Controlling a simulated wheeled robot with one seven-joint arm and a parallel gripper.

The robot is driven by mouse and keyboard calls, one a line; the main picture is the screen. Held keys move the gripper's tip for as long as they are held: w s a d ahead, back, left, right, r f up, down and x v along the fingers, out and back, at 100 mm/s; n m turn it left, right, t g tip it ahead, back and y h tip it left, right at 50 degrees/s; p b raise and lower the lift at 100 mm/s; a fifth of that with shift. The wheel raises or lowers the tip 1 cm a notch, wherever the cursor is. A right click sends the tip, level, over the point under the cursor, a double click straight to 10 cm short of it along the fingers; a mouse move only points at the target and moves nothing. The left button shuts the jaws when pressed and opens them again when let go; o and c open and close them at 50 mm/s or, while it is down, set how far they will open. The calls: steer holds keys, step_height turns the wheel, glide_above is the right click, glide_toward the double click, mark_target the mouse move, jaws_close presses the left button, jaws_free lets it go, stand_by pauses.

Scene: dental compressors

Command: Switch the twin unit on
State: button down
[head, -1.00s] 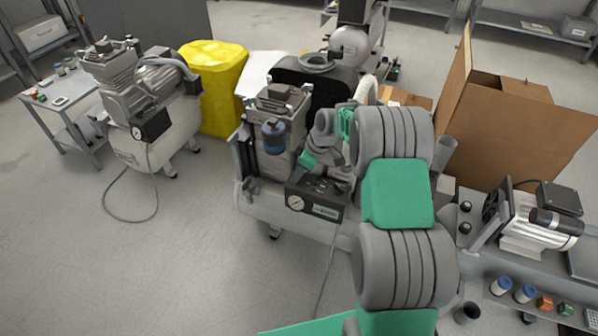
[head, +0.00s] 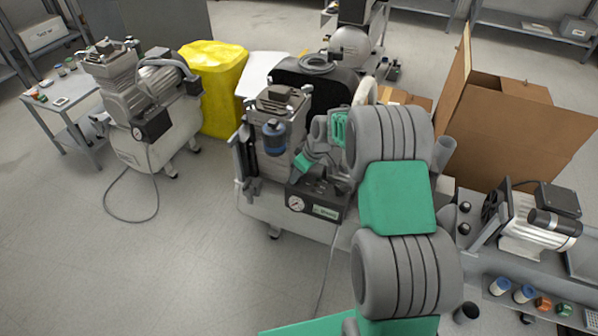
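A compressor with a pale tank (head: 290,215) stands in the centre, behind and partly under my arm; I take it to be the twin unit. A ribbed pump head with a blue canister (head: 273,138) is on its left. A dark control box (head: 314,204) on its front carries a round gauge, a green label and small controls on top. Their on or off position is too small to tell. My gripper (head: 304,163) is small and partly hidden by my arm, just above and behind the control box. Its fingers and any contact are unclear.
Another compressor (head: 150,120) stands at left beside a small trolley (head: 75,115). A yellow-covered bin (head: 213,85) is behind. A cardboard box (head: 520,125) and a bench with a motor (head: 535,225) are at right. The floor at front left is clear except for a cable.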

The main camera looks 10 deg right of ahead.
steer(key=m+h, duration=0.1)
steer(key=m, duration=0.2)
steer(key=m+h+p, duration=0.1)
steer(key=m, duration=0.2)
steer(key=shift+a+t, duration=0.2)
steer(key=shift+t, duration=0.2)
steer(key=m+h, duration=0.2)
steer(key=m, duration=0.3)
steer(key=shift+a+m, duration=0.1)
steer(key=shift+m, duration=0.3)
steer(key=shift+h, duration=0.3)
steer(key=c, duration=0.9)
jaws_free()
steer(key=p+v, duration=0.2)
steer(key=v, duration=0.5)
steer(key=shift+s+r, duration=0.1)
steer(key=shift+r, duration=0.3)
steer(key=shift+c, duration=0.2)
